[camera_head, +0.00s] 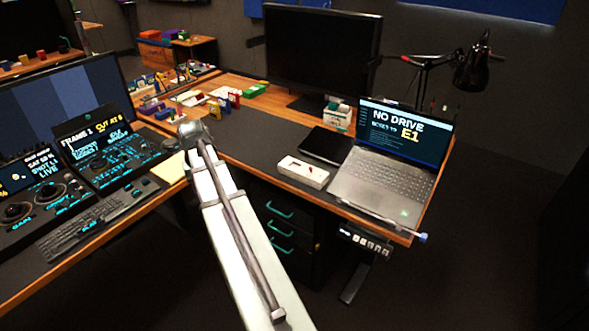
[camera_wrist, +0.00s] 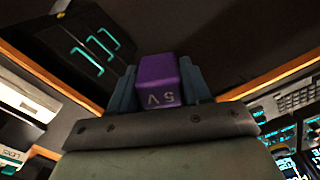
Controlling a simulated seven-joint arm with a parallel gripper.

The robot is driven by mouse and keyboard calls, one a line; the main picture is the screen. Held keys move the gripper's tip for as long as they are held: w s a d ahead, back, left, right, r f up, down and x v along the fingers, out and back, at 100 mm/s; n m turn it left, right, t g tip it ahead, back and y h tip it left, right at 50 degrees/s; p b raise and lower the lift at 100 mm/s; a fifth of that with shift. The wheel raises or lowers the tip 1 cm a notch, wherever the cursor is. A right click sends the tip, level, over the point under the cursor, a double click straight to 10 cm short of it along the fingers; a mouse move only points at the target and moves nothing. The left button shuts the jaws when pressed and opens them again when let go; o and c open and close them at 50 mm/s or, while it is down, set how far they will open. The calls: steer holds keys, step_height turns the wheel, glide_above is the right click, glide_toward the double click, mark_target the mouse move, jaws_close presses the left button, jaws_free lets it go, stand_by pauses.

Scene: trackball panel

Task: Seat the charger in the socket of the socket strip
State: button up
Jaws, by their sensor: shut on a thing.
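The charger (camera_wrist: 160,85) is a purple block marked 5V. My gripper (camera_wrist: 162,75) is shut on it in the wrist view, with one blue-grey finger on each side. The charger's far end points away from the wrist camera, and its prongs are hidden. In the head view my arm reaches up to the left part of the desks; the gripper and charger are hidden there. A strip with a row of pale sockets (camera_head: 365,241), apparently the socket strip, sits under the front edge of the right desk, below the laptop. The charger is well apart from it.
The right desk holds a laptop (camera_head: 385,175), a black tablet (camera_head: 326,145), a white box (camera_head: 303,171) and a monitor (camera_head: 318,50). Drawers with teal handles (camera_head: 280,226) stand under it. A control console (camera_head: 105,150) fills the left desk. The floor at right is clear.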

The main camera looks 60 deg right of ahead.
steer(key=s+d+r+m, duration=0.1)
steer(key=s+d+m, duration=0.35)
steer(key=d, duration=1.05)
steer(key=s+d+m, duration=0.2)
steer(key=s+d, duration=0.5)
steer(key=d, duration=0.9)
steer(key=r+m, duration=0.1)
steer(key=m, duration=0.2)
glide_above(295, 168)
step_height(295, 168, down, 9)
steer(key=m, duration=0.3)
steer(key=shift+f, duration=0.4)
